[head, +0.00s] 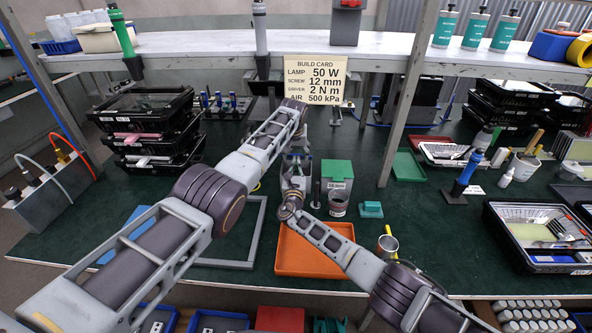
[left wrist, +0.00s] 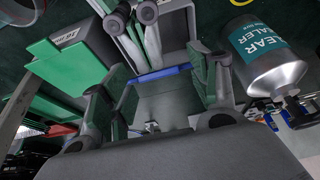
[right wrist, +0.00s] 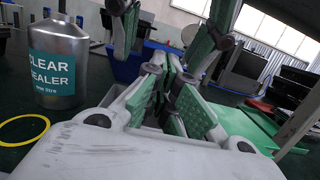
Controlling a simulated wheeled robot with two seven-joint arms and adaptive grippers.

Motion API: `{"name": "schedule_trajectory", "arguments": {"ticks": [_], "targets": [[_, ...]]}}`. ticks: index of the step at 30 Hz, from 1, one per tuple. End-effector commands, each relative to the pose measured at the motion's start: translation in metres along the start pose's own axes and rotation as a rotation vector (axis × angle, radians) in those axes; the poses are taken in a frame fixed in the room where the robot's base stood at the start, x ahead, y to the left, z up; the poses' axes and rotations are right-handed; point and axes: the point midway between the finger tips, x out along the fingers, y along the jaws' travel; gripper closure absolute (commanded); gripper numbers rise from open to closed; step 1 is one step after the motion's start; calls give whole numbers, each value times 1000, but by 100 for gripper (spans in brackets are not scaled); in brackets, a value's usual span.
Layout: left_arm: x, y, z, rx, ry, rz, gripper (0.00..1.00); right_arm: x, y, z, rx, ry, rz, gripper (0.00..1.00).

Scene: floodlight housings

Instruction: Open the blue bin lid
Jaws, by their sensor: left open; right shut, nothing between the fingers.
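In the right wrist view a blue bin (right wrist: 127,66) stands just beyond my right gripper (right wrist: 165,75), partly covered by fingers. My right gripper's fingers are together with nothing between them. My left gripper's green-padded fingers also show above, apart, on both sides. In the left wrist view my left gripper (left wrist: 170,85) is open, with a narrow blue edge (left wrist: 162,75) between its fingers; whether they touch it I cannot tell. In the head view both grippers meet near the centre (head: 296,172), and my arms hide most of the bin. The lid's angle is not clear.
A green box (head: 337,174) stands right of the grippers, an orange tray (head: 300,262) in front. A silver sealer bottle (right wrist: 60,65) is close by in both wrist views. Black crates (head: 150,125) stand at left. A shelf (head: 220,55) runs above the bench.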

Motion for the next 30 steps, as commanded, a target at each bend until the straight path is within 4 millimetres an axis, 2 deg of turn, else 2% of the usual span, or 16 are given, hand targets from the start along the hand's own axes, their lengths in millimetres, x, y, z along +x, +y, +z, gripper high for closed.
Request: {"name": "schedule_trajectory", "arguments": {"ticks": [12, 30], "targets": [[-8, 1, -1, 0, 1, 1, 39, -1, 0, -1, 0, 1, 0, 100], [-38, 0, -1, 0, 2, 1, 39, -1, 0, -1, 0, 1, 0, 100]]}}
